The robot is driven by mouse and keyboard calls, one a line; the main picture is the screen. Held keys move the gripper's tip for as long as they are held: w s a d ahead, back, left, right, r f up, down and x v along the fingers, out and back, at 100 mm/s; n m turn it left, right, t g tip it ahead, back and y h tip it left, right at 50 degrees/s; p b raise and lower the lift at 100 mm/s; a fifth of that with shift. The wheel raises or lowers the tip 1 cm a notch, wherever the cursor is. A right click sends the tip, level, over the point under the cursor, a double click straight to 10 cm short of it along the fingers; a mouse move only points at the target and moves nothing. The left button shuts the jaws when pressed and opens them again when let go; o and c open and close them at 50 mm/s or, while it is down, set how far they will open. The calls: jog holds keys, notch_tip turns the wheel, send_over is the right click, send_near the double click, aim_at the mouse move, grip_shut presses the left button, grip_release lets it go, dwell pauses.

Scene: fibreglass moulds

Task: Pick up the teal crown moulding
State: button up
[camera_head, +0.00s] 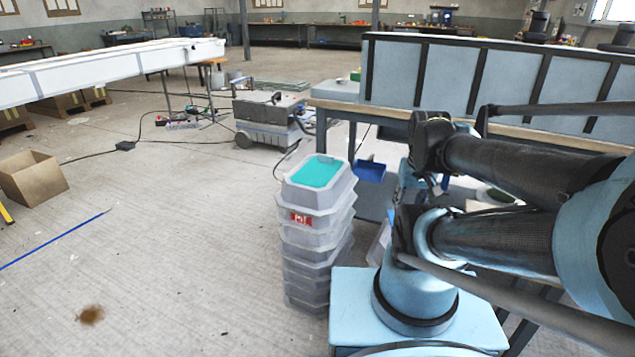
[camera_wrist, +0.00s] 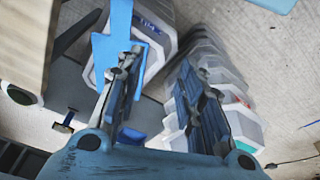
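A flat teal surface (camera_head: 318,172) shows in the top of a stack of grey plastic bins in the head view. I cannot tell whether it is the crown moulding, and no other clear moulding shape shows. In the wrist view my gripper (camera_wrist: 161,62) is open, its two fingers apart with nothing held between them. Grey bins show beyond the fingers. In the head view my arm hides much of the area at the right, and I cannot make out the gripper clearly.
The grey bin stack (camera_head: 316,235) stands on the floor left of my arm. A workbench (camera_head: 345,108) with a pale ribbed panel (camera_head: 450,80) is behind my arm. A wheeled grey machine (camera_head: 268,118) and a cardboard box (camera_head: 33,178) stand farther off. The floor at left is mostly clear.

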jog(key=w+a+r+n+y, duration=0.1)
jog(key=w+a+r+n, duration=0.2)
jog(key=w+r, duration=0.4)
jog(key=w+a+r+n+y, duration=0.1)
jog(key=w+a+r+n, duration=0.3)
jog(key=w, duration=0.5)
jog(key=n+y, duration=0.2)
jog(key=n, duration=0.5)
send_over(326, 155)
jog(key=d, duration=0.2)
jog(key=shift+g, duration=0.3)
jog(key=f, duration=1)
jog(key=shift+s, duration=0.4)
jog(key=shift+x, duration=2.6)
jog(key=shift+w+d, duration=0.1)
jog(key=shift+d, duration=0.05)
jog(key=shift+c, duration=0.6)
grip_shut()
